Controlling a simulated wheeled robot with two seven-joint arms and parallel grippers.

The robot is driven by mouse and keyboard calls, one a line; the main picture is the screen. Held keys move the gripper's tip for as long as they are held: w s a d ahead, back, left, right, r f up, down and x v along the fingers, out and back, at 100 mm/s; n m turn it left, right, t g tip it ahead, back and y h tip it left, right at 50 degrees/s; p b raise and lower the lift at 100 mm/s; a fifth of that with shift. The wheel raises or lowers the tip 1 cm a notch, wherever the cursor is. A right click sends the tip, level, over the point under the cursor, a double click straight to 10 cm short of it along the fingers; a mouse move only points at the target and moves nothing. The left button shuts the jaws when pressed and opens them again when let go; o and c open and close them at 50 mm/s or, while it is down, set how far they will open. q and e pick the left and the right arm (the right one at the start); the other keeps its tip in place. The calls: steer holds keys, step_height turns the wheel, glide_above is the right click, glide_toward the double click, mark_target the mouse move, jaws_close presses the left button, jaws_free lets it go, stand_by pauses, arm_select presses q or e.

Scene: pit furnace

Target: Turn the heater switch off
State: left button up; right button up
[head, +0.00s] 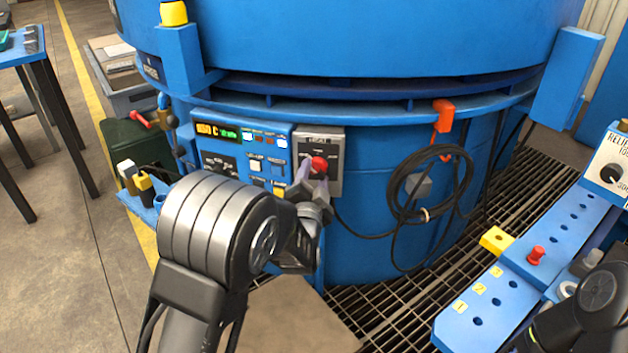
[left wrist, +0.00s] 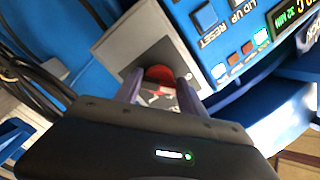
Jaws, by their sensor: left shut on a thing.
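The heater switch is a red knob (head: 319,164) on a grey box (head: 335,142) fixed to the front of the blue furnace, right of the control panel. My left gripper (head: 314,173) reaches it from the front and is shut on the red knob. In the left wrist view the red knob (left wrist: 160,75) sits between the two fingers (left wrist: 160,92), against the grey box (left wrist: 150,40). The fingers hide part of the knob, and its exact turn angle is hard to tell. Only a dark part of my right arm shows at the lower right; its gripper is out of view.
The blue control panel (head: 243,155) with buttons and a lit display adjoins the grey box. A coiled black cable (head: 408,205) hangs to the right below an orange hook (head: 443,115). A blue bench (head: 550,262) with a red knob stands at the right. Floor grating lies between.

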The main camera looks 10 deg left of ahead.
arm_select(q)
steer(key=shift+f+n+b, duration=0.15)
steer(key=shift+n+b, duration=0.3)
steer(key=shift+n, duration=0.45)
steer(key=o, duration=1.4)
steer(key=shift+c, duration=0.2)
steer(key=shift+s, duration=0.15)
steer(key=s+d+p, duration=0.1)
steer(key=s, duration=0.6)
steer(key=shift+s+p, duration=0.25)
steer(key=shift+p, duration=0.05)
